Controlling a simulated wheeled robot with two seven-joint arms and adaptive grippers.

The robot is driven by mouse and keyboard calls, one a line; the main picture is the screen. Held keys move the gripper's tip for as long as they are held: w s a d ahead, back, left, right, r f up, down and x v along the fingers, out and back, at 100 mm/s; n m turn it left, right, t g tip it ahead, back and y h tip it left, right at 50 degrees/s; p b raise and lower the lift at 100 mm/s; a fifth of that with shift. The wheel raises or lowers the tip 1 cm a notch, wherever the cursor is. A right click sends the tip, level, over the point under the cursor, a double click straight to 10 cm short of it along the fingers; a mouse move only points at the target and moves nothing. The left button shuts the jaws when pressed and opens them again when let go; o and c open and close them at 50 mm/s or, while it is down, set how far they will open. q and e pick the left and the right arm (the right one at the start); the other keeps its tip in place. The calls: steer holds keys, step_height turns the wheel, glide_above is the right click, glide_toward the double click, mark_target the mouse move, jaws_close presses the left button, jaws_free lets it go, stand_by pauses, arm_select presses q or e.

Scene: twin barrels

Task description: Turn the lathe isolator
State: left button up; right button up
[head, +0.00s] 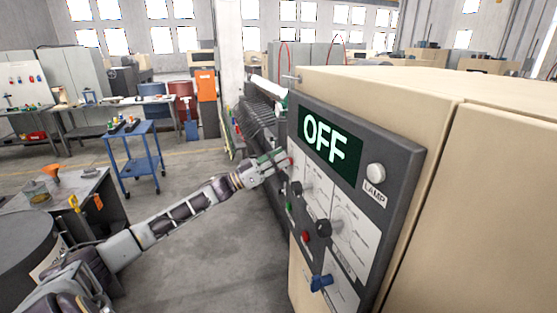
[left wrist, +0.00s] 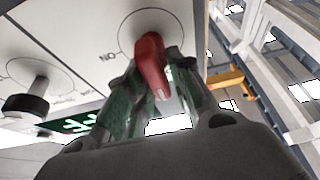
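The lathe isolator is a red lever handle (left wrist: 152,65) on a round dial on the pale panel in the left wrist view. In the head view only a small red bit of it (head: 291,161) shows past the fingers. My left gripper (left wrist: 156,72) has its two fingers on either side of the red handle, close against it, and looks shut on it. In the head view this gripper (head: 282,160) is at the panel's left edge. The display (head: 331,143) reads OFF in pale green letters. My right gripper is not in view.
The dark control panel (head: 398,165) also carries a white lamp knob (head: 376,173), black knobs (head: 323,227), a red button (head: 306,237) and a blue handle (head: 321,283). A beige cabinet (head: 480,200) fills the right side. A blue trolley (head: 135,160) stands left; open floor lies between.

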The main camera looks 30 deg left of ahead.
arm_select(q)
jaws_close()
